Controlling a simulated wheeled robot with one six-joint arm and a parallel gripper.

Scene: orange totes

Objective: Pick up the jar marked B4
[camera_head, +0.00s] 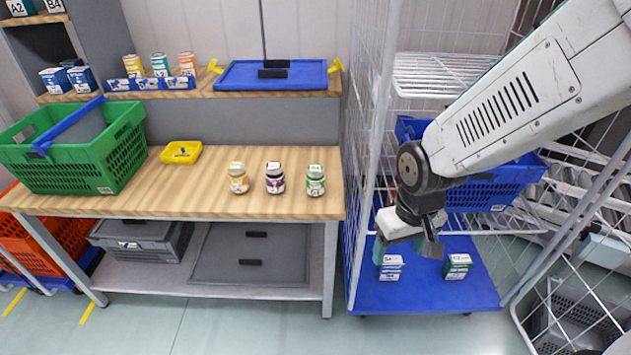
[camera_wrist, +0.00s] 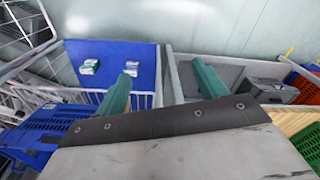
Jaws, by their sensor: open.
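Three small jars stand upright in a row on the wooden worktop: a jar with an orange-yellow band (camera_head: 238,180), a jar with a purple band (camera_head: 275,180) and a jar with a green band (camera_head: 315,182). The lid mark on the green-banded jar seems to read B4, but it is small. My gripper (camera_head: 411,247) is open and empty, to the right of the jars and beyond the worktop's end, over the cart's blue base. In the wrist view its fingers (camera_wrist: 163,86) are spread apart; no jar shows there.
The cart's wire side (camera_head: 373,130) stands between my gripper and the worktop (camera_head: 210,205). Two small boxes (camera_head: 391,268) (camera_head: 457,266) sit on the blue base. A green crate (camera_head: 85,150) and yellow tray (camera_head: 181,152) lie left of the jars. A raised shelf (camera_head: 215,90) runs behind.

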